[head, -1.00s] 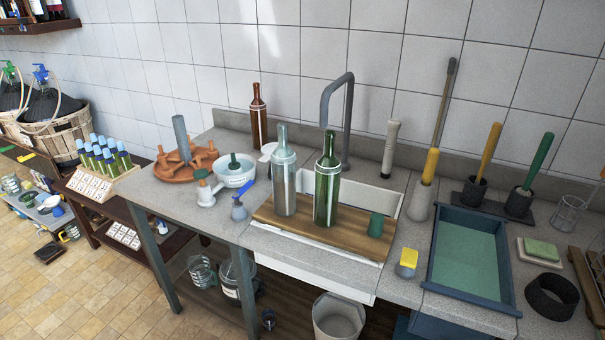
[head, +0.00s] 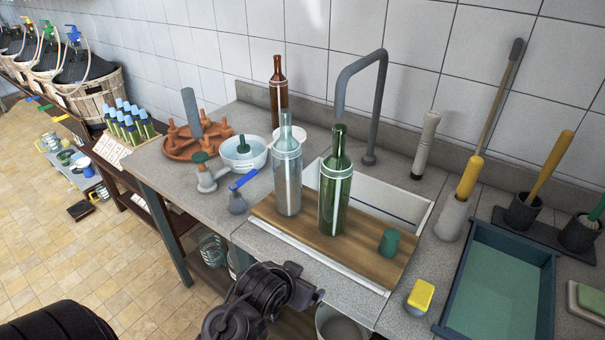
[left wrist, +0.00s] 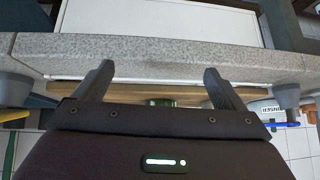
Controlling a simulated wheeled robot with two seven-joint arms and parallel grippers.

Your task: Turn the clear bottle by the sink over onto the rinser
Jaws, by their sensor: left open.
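The clear bottle (head: 287,180) stands upright on a wooden board across the sink, left of a green bottle (head: 336,190). The rinser appears to be the pale bowl with a green centre (head: 243,154), left of the clear bottle on the counter. My left gripper (left wrist: 157,88) is open and empty in the left wrist view, facing the counter's front edge. Behind its fingers show the board's edge and a bit of green. In the head view my dark arm is low, in front of the sink, apart from the bottles; its fingers are unclear. My right gripper is not in view.
A grey tap (head: 367,110) arches behind the board (head: 372,250). A green cup (head: 389,242) stands on the board. A blue-handled tool (head: 238,196) stands left of the clear bottle. A brown bottle (head: 278,90) and terracotta stand (head: 186,150) are behind. A blue tray (head: 545,280) is right.

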